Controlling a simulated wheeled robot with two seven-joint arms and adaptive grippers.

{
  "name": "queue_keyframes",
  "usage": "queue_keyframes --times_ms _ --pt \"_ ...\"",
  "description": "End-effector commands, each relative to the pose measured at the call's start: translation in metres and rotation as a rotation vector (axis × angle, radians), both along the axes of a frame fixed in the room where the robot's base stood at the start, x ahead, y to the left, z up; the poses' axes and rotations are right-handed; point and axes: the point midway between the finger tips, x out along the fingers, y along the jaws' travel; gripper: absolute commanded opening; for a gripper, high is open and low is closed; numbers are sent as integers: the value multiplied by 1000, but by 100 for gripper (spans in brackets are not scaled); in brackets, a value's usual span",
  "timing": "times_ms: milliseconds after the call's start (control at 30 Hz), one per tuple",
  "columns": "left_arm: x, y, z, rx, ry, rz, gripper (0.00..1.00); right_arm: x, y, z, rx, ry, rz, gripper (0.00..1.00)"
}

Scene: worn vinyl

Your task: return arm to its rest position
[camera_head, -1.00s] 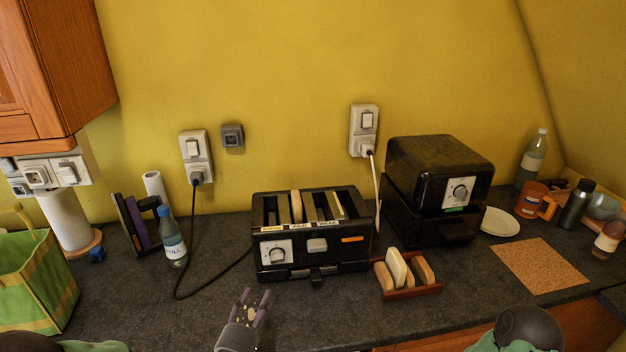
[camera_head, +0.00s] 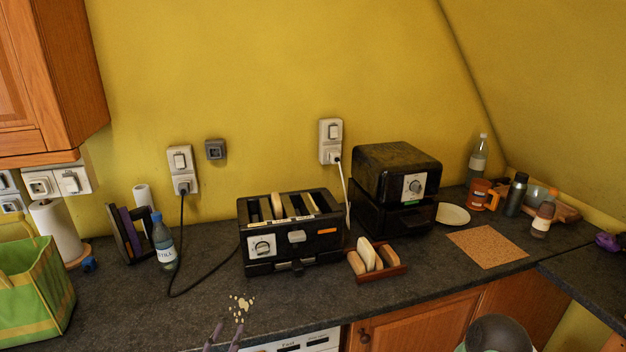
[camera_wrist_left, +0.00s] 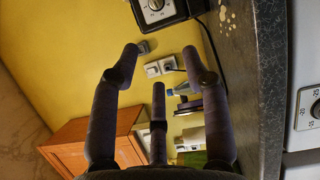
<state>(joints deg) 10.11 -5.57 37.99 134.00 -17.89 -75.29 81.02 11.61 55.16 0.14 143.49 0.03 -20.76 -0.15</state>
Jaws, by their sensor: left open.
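My left gripper (camera_head: 226,328) shows at the bottom edge of the head view, with only its purple-grey fingertips in the picture. It is in front of the worktop's front edge and holds nothing. In the left wrist view its fingers (camera_wrist_left: 160,58) are spread wide with empty space between them. My right gripper is not in view.
A black toaster (camera_head: 292,255) with bread in its slots stands on the dark worktop (camera_head: 125,310). Pale crumbs (camera_head: 241,306) lie in front of it. A bread rack (camera_head: 384,275), a black oven (camera_head: 396,172), a bottle (camera_head: 163,243) and a green bag (camera_head: 35,285) stand nearby.

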Motion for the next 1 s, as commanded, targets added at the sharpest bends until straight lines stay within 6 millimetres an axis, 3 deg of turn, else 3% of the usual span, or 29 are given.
queue_keyframes --times_ms 367,567,767,1000 --pt "4 -8 -63 178 184 -37 46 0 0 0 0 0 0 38" --pt "-3 -17 -122 340 348 -110 46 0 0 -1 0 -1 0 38" --pt "-31 -34 -206 570 576 -291 46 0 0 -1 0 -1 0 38" --pt "-92 -58 -295 800 791 -618 46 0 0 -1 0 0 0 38"
